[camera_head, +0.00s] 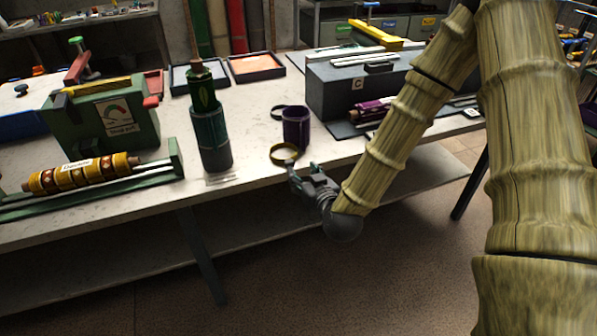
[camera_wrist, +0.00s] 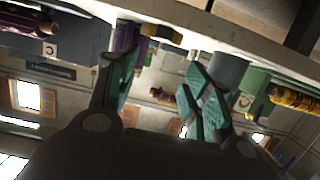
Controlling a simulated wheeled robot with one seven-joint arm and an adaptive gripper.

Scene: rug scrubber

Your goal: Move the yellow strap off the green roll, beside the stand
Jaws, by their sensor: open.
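A tall green roll (camera_head: 210,138), with several stacked sections and a narrow top, stands upright on the bench. No strap is clearly visible around it. A yellow ring, apparently the yellow strap (camera_head: 285,154), is at the bench's front edge, apart from the roll and just in front of a purple cylinder (camera_head: 296,129). A yellow band shows near the purple cylinder in the wrist view (camera_wrist: 161,32). My gripper (camera_head: 301,172) is open at the bench edge, close by the yellow ring; its spread fingers look empty in the wrist view (camera_wrist: 152,72). I cannot tell which object is the stand.
A dark ring (camera_head: 278,112) lies behind the yellow one. A green gauge box (camera_head: 102,125) and a yellow-brown roll on a rail (camera_head: 84,174) are left. A grey box marked C (camera_head: 345,92) stands right. Clear bench top (camera_head: 250,135) lies between green roll and rings.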

